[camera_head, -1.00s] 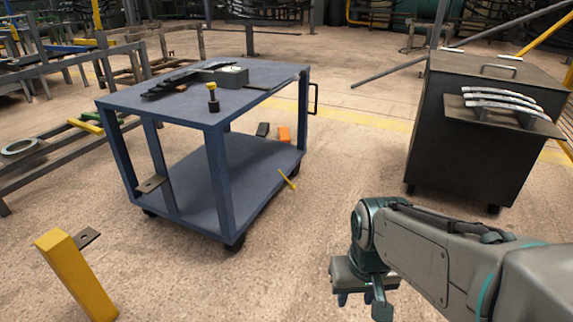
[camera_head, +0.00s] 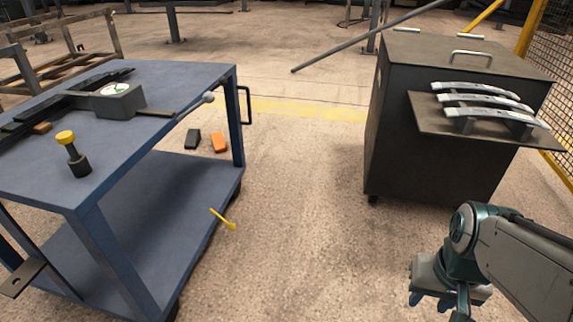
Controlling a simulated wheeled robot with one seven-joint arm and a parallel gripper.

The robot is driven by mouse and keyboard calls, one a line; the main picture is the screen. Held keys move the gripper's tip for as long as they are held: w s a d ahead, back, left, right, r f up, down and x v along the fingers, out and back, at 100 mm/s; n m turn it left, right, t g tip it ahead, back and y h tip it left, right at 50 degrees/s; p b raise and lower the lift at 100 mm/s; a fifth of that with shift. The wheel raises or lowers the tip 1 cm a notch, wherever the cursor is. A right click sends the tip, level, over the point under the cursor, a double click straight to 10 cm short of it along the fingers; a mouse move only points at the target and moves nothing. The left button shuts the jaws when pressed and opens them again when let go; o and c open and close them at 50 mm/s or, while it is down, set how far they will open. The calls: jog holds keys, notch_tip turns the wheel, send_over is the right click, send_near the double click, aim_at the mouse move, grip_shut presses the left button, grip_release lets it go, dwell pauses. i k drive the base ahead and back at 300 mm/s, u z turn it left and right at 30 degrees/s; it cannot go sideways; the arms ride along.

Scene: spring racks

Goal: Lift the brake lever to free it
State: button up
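A blue trolley (camera_head: 200,80) stands at the left. A small yellow lever (camera_head: 224,219) sticks out at the right edge of its lower shelf, slanting down to the right; it looks like the brake lever. A grey rod with a round knob (camera_head: 208,97) lies at the right edge of the trolley top. My gripper (camera_head: 438,301) hangs at the lower right, pointing down, with its fingers apart and nothing seen between them. It is well to the right of the yellow lever and apart from the trolley.
A dark cabinet (camera_head: 400,130) with curved metal strips (camera_head: 485,102) on a side ledge stands at the right. A black block (camera_head: 192,139) and an orange block (camera_head: 219,143) lie beyond the lower shelf. The floor between trolley and cabinet is clear.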

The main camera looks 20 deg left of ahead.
aim_at(232, 227)
jog(key=u, duration=0.25)
jog(key=i, duration=0.9)
jog(key=u, duration=1.25)
jog(key=i, duration=0.5)
jog(key=u, duration=0.45)
